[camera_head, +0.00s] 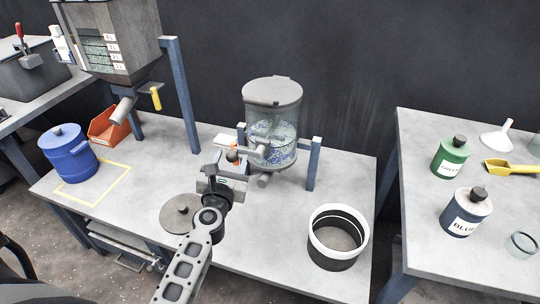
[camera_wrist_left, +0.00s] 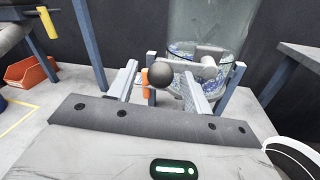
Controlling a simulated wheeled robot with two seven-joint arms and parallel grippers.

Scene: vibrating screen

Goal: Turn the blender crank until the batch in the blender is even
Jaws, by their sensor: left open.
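The blender (camera_head: 272,112) is a clear drum with a grey lid, mounted between blue posts at the middle of the table. Blue and pale pieces lie in its lower part, and it also shows in the left wrist view (camera_wrist_left: 215,45). My left gripper (camera_head: 232,155) is open at the knob. In the left wrist view its fingers (camera_wrist_left: 162,85) stand on either side of the knob, with no clear contact. My right gripper is out of view.
A white-rimmed black tub (camera_head: 338,215) stands at the table's right front. A round grey lid (camera_head: 182,212) lies near my left arm. A blue canister (camera_head: 68,152), an orange bin (camera_head: 110,126) and a hopper (camera_head: 110,40) are at left. Green (camera_head: 450,158) and blue (camera_head: 466,212) bottles stand on the right table.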

